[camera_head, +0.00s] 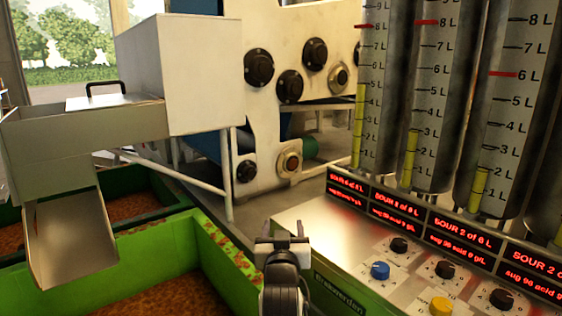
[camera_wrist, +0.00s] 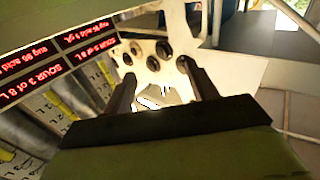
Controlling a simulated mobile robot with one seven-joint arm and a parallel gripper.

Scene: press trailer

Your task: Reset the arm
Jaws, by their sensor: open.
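My gripper (camera_head: 282,242) is at the lower middle of the head view, in front of the left edge of the control panel (camera_head: 322,228). Its two fingers stand apart with nothing between them. In the wrist view my gripper (camera_wrist: 158,88) also shows open and empty, with the white machine plate and its dark round fittings beyond the fingers. My arm comes up from the bottom edge of the head view. The gripper looks clear of the panel's knobs, though its exact distance from the panel edge cannot be told.
The panel carries a blue knob (camera_head: 380,270), a yellow knob (camera_head: 440,305) and several black knobs. Red-lettered displays (camera_head: 465,238) and tall gauged cylinders (camera_head: 430,90) stand behind. Green bins (camera_head: 150,262) with brown contents and a metal chute (camera_head: 70,240) lie left.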

